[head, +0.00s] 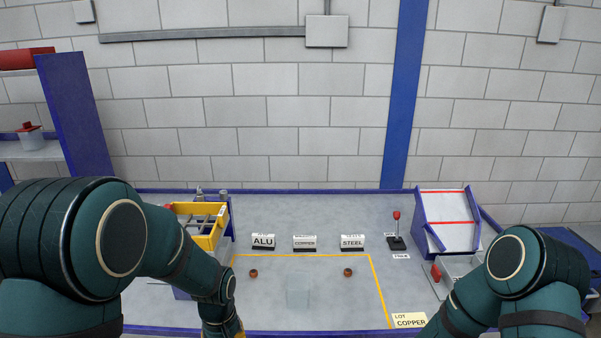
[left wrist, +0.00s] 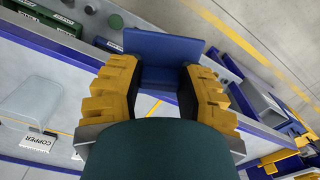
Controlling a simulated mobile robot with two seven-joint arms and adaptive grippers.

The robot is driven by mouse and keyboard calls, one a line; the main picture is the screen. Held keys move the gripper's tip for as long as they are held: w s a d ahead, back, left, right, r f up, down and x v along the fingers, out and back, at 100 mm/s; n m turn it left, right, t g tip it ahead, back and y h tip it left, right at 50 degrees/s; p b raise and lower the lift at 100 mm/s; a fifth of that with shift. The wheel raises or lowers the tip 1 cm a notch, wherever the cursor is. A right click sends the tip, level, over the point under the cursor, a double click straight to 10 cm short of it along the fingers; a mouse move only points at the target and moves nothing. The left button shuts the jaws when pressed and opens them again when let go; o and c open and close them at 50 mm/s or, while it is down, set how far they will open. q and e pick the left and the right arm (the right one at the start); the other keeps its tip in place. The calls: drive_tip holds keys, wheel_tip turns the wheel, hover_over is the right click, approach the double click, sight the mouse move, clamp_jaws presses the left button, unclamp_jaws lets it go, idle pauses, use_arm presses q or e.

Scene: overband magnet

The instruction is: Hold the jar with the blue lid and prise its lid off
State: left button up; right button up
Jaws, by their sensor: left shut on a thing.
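In the left wrist view my left gripper (left wrist: 160,78) has its yellow fingers closed on the two sides of a blue, flat-faced thing (left wrist: 164,46). I cannot tell from its shape whether this is the jar's blue lid or another part. In the head view only a bit of yellow of my left gripper shows at the bottom edge, and what it holds is out of sight there. I make out no jar with a blue lid in the head view. My right arm comes in at the lower right, but its gripper is not in view.
A pale translucent block (head: 298,291) stands on the table inside yellow tape. Labels ALU (head: 263,242), COPPER and STEEL (head: 352,242) stand behind it. A yellow tray (head: 207,240) is at left, a blue-framed sloped board (head: 447,222) at right, and a red-knobbed lever (head: 396,240) beside it.

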use_arm(q)
drive_tip(key=s+a+f+m+b, duration=0.1)
drive_tip(key=s+f+m+b, duration=0.1)
drive_tip(key=s+f+m, duration=0.2)
drive_tip(key=shift+a+f, duration=0.25)
use_arm(e)
drive_tip(key=shift+s+a+f+n+t, duration=0.2)
drive_tip(key=shift+s+n+t, duration=0.1)
drive_tip(key=shift+s+n, duration=0.3)
drive_tip(key=shift+s+a+f+n+t, duration=0.15)
drive_tip(key=shift+s+f+n+t, duration=0.25)
drive_tip(key=shift+n, duration=0.4)
drive_tip(key=shift+s+a+f+n+t, duration=0.1)
drive_tip(key=shift+s+a+n+t, duration=0.1)
drive_tip(key=shift+s+n, duration=0.45)
drive_tip(key=shift+w, duration=0.1)
